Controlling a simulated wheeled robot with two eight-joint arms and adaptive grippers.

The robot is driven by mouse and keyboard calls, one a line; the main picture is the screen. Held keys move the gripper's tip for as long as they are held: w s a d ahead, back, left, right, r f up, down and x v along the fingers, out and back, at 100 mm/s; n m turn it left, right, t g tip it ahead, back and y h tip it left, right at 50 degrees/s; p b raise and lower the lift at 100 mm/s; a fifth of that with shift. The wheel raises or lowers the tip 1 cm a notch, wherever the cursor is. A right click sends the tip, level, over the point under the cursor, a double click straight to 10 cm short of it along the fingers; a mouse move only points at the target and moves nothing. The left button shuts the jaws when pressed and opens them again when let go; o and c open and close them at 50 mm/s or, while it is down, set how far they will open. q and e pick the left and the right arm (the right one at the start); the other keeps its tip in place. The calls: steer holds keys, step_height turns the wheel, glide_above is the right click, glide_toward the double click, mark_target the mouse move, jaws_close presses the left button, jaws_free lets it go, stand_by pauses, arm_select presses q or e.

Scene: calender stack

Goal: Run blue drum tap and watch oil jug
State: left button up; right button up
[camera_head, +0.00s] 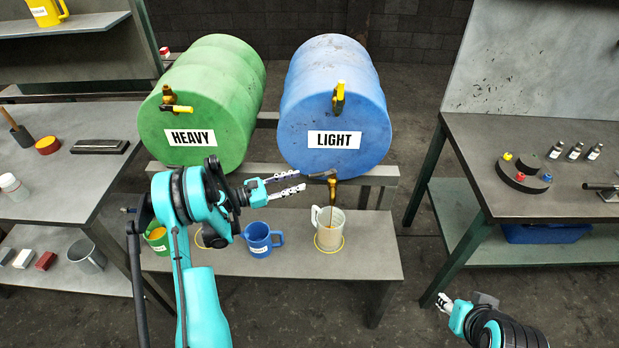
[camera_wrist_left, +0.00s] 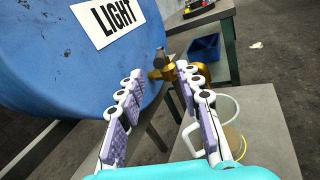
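The blue drum (camera_head: 318,88), labelled LIGHT, lies on its side on a stand; it also fills the upper left of the left wrist view (camera_wrist_left: 60,60). Its lower brass tap (camera_head: 332,188) hangs over the clear oil jug (camera_head: 328,238). The jug stands upright on the low bench inside a yellow ring, with a brownish tint inside; I cannot tell the oil level. My left gripper (camera_head: 301,180) is open and empty, left of the tap. In the left wrist view the tap (camera_wrist_left: 163,68) shows beyond the parted fingertips (camera_wrist_left: 160,77). My right gripper (camera_head: 443,302) is low at right; its opening is unclear.
A green drum (camera_head: 205,115), labelled HEAVY, lies left of the blue one. A blue jug (camera_head: 261,240) and a green jug (camera_head: 157,240) share the low bench (camera_head: 290,265). Side tables (camera_head: 85,165) and (camera_head: 500,200) flank the drums. Floor is clear between bench and right table.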

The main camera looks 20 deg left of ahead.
arm_select(q)
steer(key=v, duration=0.3)
